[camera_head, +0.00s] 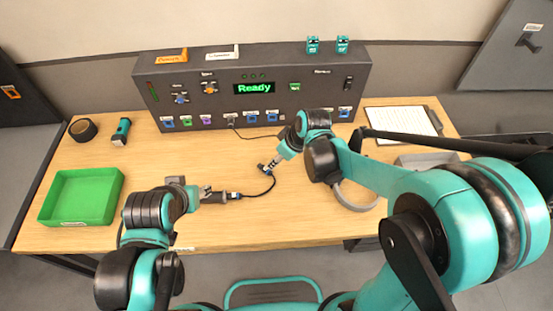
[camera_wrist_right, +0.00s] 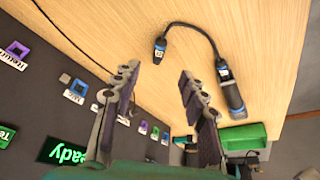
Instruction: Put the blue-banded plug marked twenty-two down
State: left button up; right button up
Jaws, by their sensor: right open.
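A dark plug (camera_wrist_right: 159,48) with a blue band and a small white label lies on the table in the right wrist view; I cannot read its number surely. It also shows in the head view (camera_head: 262,168), just below my right gripper (camera_head: 278,160). A black cable runs from it to a thicker grey-black connector (camera_wrist_right: 232,95) with a blue band, near my left gripper (camera_head: 208,194) in the head view. My right gripper's fingers (camera_wrist_right: 155,85) are spread with nothing between them, the plug beyond the tips. Whether my left gripper holds the connector is unclear.
The dark console (camera_head: 220,85) with a green "Ready" display and a row of coloured sockets stands at the back. A green tray (camera_head: 80,197), a tape roll (camera_head: 83,129) and a teal torch (camera_head: 121,131) are at left. A clipboard (camera_head: 400,122) lies at right.

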jog(key=s+d+r+m+t+h, duration=0.3)
jog(key=s+d+r+m, duration=0.6)
jog(key=s+d, duration=0.4)
jog(key=shift+s+t, duration=0.5)
jog(key=shift+s, duration=0.2)
